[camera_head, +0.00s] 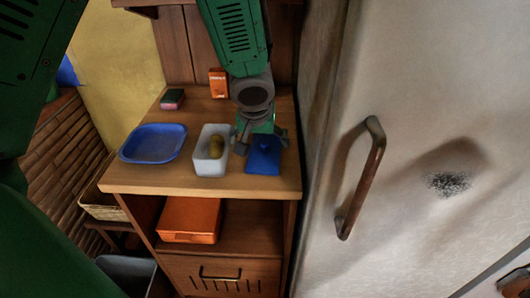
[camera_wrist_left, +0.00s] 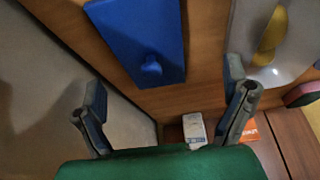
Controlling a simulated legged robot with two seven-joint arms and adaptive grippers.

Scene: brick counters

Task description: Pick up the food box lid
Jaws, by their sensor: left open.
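The food box lid (camera_head: 263,160) is a flat blue rectangle lying on the wooden counter, right of the food box. In the left wrist view the lid (camera_wrist_left: 135,30) shows a small raised knob near its near edge. The food box (camera_head: 203,165) is white and open, with a yellow item (camera_head: 216,147) inside. My left gripper (camera_head: 259,139) is open and empty above the far part of the lid, partly hiding it. In the left wrist view its fingers (camera_wrist_left: 166,88) are spread wide, with the knob ahead between them. My right gripper does not show.
A blue tray (camera_head: 153,143) lies left of the box. A sponge (camera_head: 172,99) and an orange carton (camera_head: 218,82) stand farther back. A pale fridge (camera_head: 430,120) with a handle borders the counter's right side. An orange container (camera_head: 189,219) sits on the shelf below.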

